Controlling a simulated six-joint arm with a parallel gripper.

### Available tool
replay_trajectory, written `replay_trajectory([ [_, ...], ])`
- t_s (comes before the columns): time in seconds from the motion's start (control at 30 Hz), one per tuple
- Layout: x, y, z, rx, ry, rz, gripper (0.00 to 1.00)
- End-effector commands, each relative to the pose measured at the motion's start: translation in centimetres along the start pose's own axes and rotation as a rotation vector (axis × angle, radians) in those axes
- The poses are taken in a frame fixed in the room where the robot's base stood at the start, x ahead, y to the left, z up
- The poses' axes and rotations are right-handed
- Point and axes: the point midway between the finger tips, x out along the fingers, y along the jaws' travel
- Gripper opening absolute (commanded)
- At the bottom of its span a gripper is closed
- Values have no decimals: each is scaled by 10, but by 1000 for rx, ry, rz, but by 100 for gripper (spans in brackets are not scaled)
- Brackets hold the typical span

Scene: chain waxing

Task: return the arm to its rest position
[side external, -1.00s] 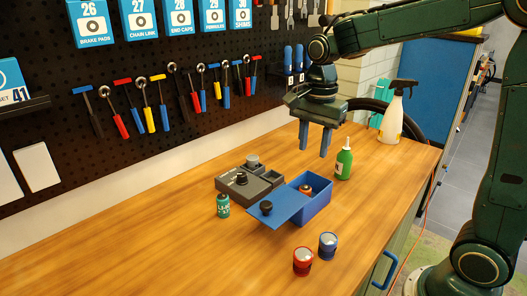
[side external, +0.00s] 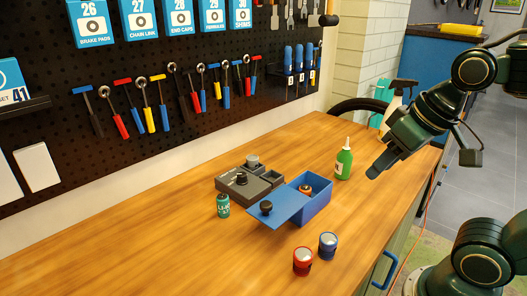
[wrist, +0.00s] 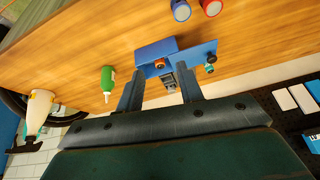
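My gripper (side external: 378,170) is raised near the right end of the wooden bench, apart from everything on it. In the wrist view my gripper (wrist: 160,90) has its two fingers spread with nothing held between them. My arm is folded back toward its base at the right in the side view. The blue box (side external: 311,205) stands on the bench with its blue lid (side external: 280,206) slanting off its left side. The box also shows in the wrist view (wrist: 155,48), beyond the fingertips.
A green bottle (side external: 344,160), white spray bottle (side external: 393,112), grey tray (side external: 262,187), small teal bottle (side external: 223,206), red cup (side external: 302,262) and blue cup (side external: 328,246) stand on the bench (side external: 130,240). Tools hang on the pegboard (side external: 215,45). The bench's left part is clear.

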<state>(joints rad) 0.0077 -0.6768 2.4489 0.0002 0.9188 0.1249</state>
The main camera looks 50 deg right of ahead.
Motion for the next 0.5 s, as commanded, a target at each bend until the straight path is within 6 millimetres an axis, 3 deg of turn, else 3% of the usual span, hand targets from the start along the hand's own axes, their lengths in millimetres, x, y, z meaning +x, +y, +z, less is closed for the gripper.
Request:
replay_trajectory([
  [0.2,-1,0,14,-123,40,-6,37],
  [0.5,-1,0,15,-134,41,-6,37],
])
